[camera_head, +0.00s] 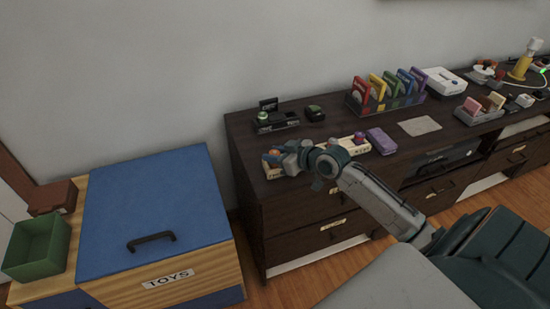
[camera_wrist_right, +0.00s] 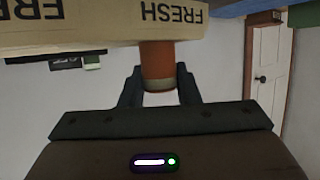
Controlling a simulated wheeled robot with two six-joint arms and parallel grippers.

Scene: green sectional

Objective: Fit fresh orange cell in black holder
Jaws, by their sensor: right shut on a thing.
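The orange cell (camera_wrist_right: 158,66) is upright between the two fingers of my right gripper (camera_wrist_right: 158,90), which is shut on it. In the wrist view its far end meets a cream tray marked FRESH (camera_wrist_right: 110,30); I cannot tell whether it still sits in the tray. In the head view my right gripper (camera_head: 279,157) is at the cream tray (camera_head: 271,173) on the dresser's front left corner, and covers much of it. A black holder (camera_head: 277,122) with compartments stands behind, near the wall; its inside is too small to read. My left gripper is not in view.
A small black and green block (camera_head: 315,113) is right of the holder. A rack of colored cases (camera_head: 387,95) stands farther right. A blue-lidded toy chest (camera_head: 155,205) is left of the dresser.

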